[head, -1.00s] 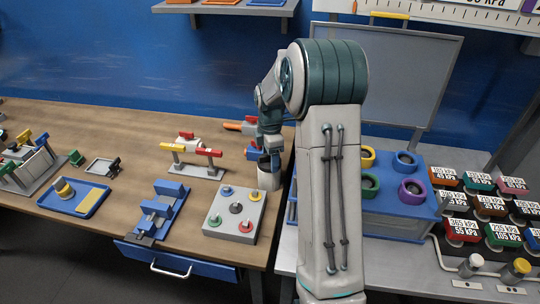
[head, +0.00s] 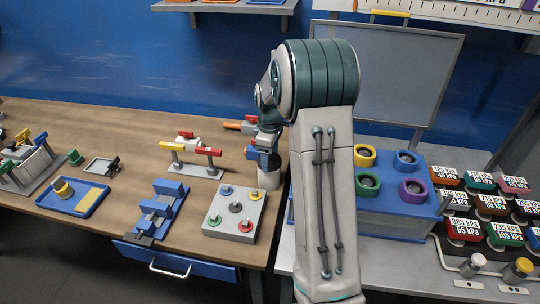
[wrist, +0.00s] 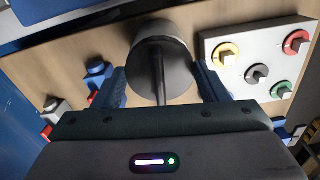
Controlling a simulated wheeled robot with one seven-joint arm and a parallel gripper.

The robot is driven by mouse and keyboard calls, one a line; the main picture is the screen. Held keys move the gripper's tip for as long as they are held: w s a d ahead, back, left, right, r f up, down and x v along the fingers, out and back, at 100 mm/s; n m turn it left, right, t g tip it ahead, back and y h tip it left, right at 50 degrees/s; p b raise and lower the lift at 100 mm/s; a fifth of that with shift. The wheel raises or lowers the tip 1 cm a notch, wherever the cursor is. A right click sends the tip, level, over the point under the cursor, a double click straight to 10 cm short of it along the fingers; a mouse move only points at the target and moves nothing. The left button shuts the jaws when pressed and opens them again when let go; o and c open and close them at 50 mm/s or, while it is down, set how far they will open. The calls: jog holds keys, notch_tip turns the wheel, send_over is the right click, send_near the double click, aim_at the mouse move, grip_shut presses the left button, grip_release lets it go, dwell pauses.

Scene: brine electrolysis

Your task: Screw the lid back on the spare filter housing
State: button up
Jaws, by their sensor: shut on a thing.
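The filter housing (head: 269,179) is a pale upright cylinder near the right edge of the wooden table. In the wrist view its pale wall (wrist: 155,27) shows beyond a dark grey round lid (wrist: 178,83) with a thin raised bar across it. My gripper (head: 267,159) points down at the top of the housing. In the wrist view the blue fingers of my gripper (wrist: 162,86) stand on either side of the lid, shut on it. The lid lies over the housing's mouth. The thread and any gap between them are hidden.
A grey block with coloured knobs (head: 234,213) stands close in front of the housing. A valve stand with yellow and red handles (head: 190,160) is to the left. A blue box with coloured rings (head: 385,215) is on the bench at right.

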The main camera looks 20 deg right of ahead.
jog(key=m, duration=0.4)
jog(key=shift+r, duration=0.1)
jog(key=m, duration=0.2)
jog(key=shift+m, duration=0.4)
jog(key=m, duration=0.3)
jog(key=m, duration=0.4)
jog(key=shift+a+m, duration=0.15)
jog(key=shift+m, duration=0.75)
jog(key=shift+p, duration=0.3)
